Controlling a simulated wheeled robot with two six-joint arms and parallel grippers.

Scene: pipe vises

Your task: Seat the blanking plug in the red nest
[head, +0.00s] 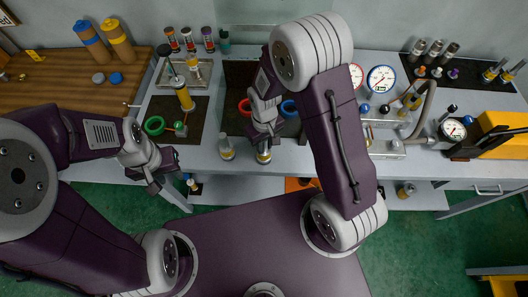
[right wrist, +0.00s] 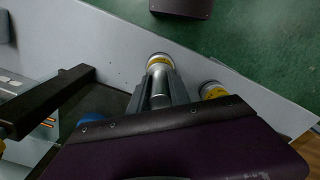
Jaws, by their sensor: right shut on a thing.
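A silver plug-like cylinder with a yellow band (right wrist: 159,62) is between the fingers of my right gripper (right wrist: 160,98). In the head view this cylinder (head: 264,156) shows just below the right gripper (head: 265,138), by the table's front edge. The red nest (head: 245,107) is a red ring on the dark mat, behind and left of the right gripper, partly hidden by it. A similar yellow-banded cylinder (head: 226,153) stands to the left; it also shows in the right wrist view (right wrist: 213,90). My left gripper (head: 153,180) hangs by the table's front left; its jaw gap is unclear.
A blue ring (head: 289,108) lies right of the red one. A green ring (head: 155,125) sits on another mat (head: 195,112) at left. Gauges (head: 381,79) and a pipe assembly (head: 415,115) crowd the right. A yellow block (head: 500,132) stands far right.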

